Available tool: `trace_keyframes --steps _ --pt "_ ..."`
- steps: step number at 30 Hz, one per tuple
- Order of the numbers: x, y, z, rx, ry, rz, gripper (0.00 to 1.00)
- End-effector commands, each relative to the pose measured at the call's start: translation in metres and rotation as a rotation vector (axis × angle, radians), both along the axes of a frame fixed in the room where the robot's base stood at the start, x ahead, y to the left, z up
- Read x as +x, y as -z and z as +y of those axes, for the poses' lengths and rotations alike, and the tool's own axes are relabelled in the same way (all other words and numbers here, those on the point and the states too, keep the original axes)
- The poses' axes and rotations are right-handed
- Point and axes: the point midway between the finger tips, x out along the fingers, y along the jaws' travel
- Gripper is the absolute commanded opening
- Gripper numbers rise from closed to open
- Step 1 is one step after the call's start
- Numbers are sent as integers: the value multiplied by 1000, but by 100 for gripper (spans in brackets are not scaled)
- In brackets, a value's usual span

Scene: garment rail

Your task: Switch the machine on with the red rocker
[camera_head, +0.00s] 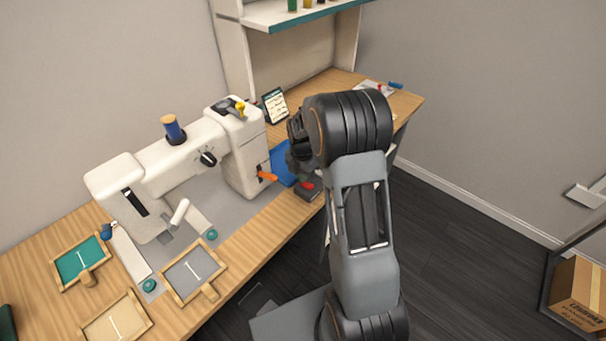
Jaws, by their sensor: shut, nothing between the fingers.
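The white sewing machine (180,152) stands on the wooden table, with a blue thread spool on top and an orange lever (267,177) at its right side. A small dark box with a red part (307,187), which looks like the red rocker, sits near the table's front edge, right of the machine. My gripper (300,172) is just above and behind this box, shut and empty. My arm hides part of the gripper and the box's right side. I cannot tell whether the fingertips touch the red part or which way it is tilted.
Several wooden frames (172,294) lie on the table (255,215) at the front left. A blue item (281,160) lies behind my gripper, and a small upright card (274,106) stands farther back. A shelf (285,19) rises behind. A cardboard box (580,290) is at the right.

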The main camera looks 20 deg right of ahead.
Motion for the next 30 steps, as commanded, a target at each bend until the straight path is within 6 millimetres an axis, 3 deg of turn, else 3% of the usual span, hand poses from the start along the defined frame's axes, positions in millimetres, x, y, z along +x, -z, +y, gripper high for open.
trace_keyframes --steps 30 --pt "-13 -12 -6 0 0 0 0"
